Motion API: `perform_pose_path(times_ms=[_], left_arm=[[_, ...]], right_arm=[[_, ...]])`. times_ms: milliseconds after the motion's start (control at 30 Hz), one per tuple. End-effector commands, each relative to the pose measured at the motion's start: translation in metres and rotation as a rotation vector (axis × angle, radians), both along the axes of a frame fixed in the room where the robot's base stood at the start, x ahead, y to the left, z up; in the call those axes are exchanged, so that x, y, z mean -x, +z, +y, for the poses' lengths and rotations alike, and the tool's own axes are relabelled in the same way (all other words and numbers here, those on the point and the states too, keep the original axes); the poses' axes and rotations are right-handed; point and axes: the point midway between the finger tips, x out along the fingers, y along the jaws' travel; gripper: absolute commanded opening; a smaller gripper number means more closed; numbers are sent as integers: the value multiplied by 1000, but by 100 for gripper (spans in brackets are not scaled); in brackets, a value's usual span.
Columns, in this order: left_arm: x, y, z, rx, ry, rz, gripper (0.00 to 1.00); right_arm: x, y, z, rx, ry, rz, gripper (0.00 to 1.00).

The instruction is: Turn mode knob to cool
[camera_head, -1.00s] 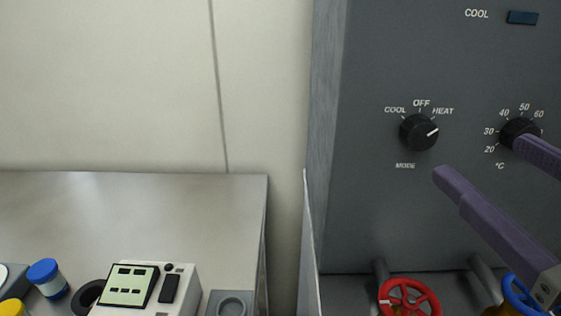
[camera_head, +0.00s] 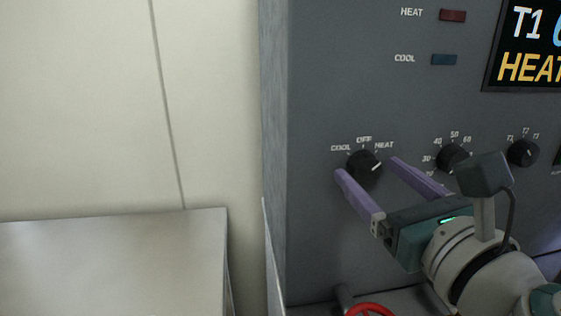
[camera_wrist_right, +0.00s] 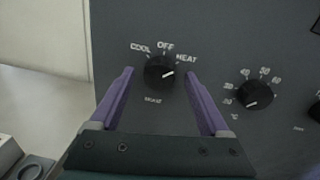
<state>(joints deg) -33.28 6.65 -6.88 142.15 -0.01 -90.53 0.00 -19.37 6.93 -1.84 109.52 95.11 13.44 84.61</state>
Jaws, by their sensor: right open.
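The black mode knob (camera_head: 364,167) is on the grey panel, under the labels COOL, OFF and HEAT. Its white line points to the upper right, toward the HEAT side. In the right wrist view the knob (camera_wrist_right: 160,72) sits between and a little beyond the two purple fingers. My right gripper (camera_head: 366,168) is open, one finger on each side of the knob; I see no contact in the wrist view. The MODE label below the knob shows in the wrist view. My left gripper is not in view.
A temperature knob (camera_head: 453,157) and a T1-T3 selector knob (camera_head: 523,152) are to the right. A display (camera_head: 528,50) reads T1 and HEAT. HEAT (camera_head: 453,15) and COOL (camera_head: 444,60) lamps are above. A red valve wheel (camera_head: 369,309) is below, a metal table (camera_head: 110,260) at left.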

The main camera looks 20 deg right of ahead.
Motion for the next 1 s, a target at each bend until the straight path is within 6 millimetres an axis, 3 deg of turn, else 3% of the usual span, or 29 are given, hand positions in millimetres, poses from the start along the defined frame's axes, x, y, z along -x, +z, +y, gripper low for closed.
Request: perform_pose_path(times_ms=[267, 900, 1000], left_arm=[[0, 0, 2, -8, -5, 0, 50], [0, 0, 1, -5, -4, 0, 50], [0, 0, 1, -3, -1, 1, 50]], right_arm=[[-1, 0, 0, 0, 1, 0, 79], [-1, 0, 0, 0, 1, 0, 7], [-1, 0, 0, 0, 1, 0, 0]])
